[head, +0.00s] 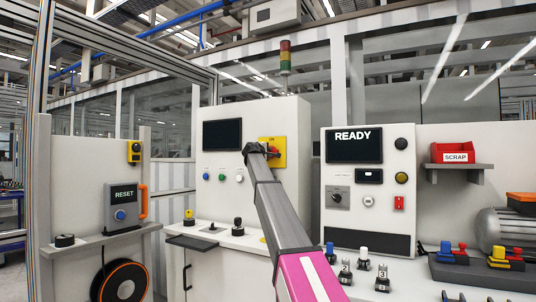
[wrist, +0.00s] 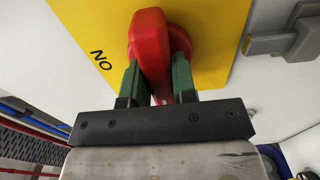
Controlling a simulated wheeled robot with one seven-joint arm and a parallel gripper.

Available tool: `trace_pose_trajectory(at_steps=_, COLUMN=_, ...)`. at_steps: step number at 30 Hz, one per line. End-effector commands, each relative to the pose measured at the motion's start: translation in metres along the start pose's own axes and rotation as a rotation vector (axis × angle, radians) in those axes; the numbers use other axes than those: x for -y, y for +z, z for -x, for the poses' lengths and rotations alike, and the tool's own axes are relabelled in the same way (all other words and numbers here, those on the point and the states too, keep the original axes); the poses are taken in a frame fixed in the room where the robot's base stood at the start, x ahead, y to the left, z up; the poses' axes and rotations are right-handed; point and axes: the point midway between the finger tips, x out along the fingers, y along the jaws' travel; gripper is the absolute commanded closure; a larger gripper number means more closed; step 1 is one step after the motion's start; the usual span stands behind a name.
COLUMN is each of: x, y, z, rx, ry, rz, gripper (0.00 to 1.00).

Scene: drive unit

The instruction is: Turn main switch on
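The main switch is a red rotary handle (wrist: 152,45) on a yellow plate (wrist: 215,45). The plate also shows in the head view (head: 279,160), on the front of the middle white cabinet. A black ON mark (wrist: 101,60) is left of the handle in the wrist view; the handle's long side does not point at it. My gripper (wrist: 160,80) has its two green fingers on either side of the handle, apparently closed against it. In the head view, my gripper (head: 256,150) covers part of the handle.
The cabinet has a dark screen (head: 222,134) and small buttons (head: 222,177) left of the switch. A joystick (head: 238,227) stands on the ledge below. A READY panel (head: 354,146) is to the right. A grey latch-like part (wrist: 285,38) sits beside the yellow plate.

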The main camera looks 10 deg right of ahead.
Motion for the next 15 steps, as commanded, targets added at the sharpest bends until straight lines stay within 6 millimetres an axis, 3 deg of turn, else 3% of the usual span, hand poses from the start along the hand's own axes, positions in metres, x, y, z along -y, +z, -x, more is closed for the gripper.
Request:
trace_pose_trajectory(at_steps=8, x=0.0004, y=0.0, z=0.0002, rx=0.0, ry=-0.001, rz=-0.039, gripper=0.98)
trace_pose_trajectory(at_steps=15, x=0.0005, y=-0.0001, z=0.0001, rx=0.0, ry=-0.001, rz=-0.177, gripper=0.98)
